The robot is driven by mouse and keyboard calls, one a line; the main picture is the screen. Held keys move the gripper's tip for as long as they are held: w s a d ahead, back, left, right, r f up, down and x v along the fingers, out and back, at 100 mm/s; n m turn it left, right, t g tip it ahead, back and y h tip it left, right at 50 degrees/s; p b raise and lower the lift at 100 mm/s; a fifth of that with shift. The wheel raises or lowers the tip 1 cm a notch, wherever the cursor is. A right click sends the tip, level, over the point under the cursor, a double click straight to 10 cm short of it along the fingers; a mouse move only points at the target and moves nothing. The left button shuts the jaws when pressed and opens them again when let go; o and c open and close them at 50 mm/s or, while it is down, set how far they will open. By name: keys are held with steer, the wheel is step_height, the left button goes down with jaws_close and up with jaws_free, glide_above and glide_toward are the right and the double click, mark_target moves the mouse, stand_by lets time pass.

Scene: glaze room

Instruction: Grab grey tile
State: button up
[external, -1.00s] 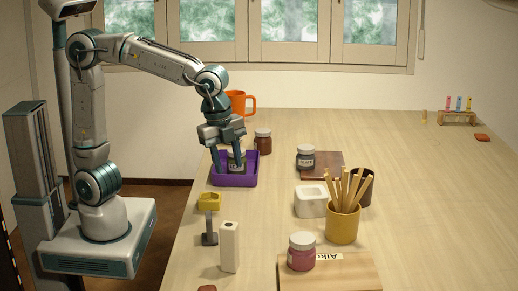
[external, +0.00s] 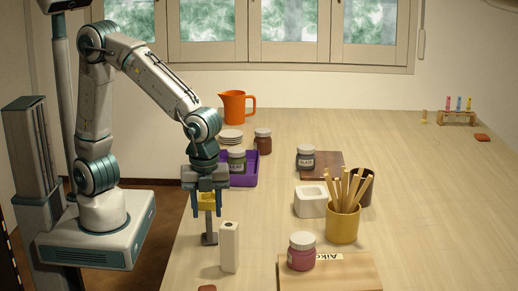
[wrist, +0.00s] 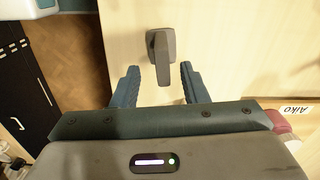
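The grey tile (external: 209,232) is an upright L-shaped piece standing on the table near its left edge. In the wrist view the tile (wrist: 162,62) is seen from above, between and just beyond my fingertips. My gripper (external: 207,212) points down above the tile, with its fingers apart and nothing held; its open fingers also show in the wrist view (wrist: 158,72). The tile's upper end lines up with the gap between the fingers in the external view. I cannot tell the exact height left between fingertips and tile.
A yellow block (external: 207,200) shows between my fingers in the external view, seemingly behind them. A white block (external: 229,247) stands close right of the tile. The purple tray (external: 248,180) holding a grey jar (external: 236,160) is farther back. A yellow cup of sticks (external: 342,226) stands right.

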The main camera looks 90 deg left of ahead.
mark_target(205, 220)
step_height(205, 220, down, 4)
steer(key=shift+w+a+f, duration=0.1)
steer(key=shift+w+f, duration=0.05)
steer(key=shift+f, duration=0.1)
steer(key=shift+c, duration=0.3)
jaws_close()
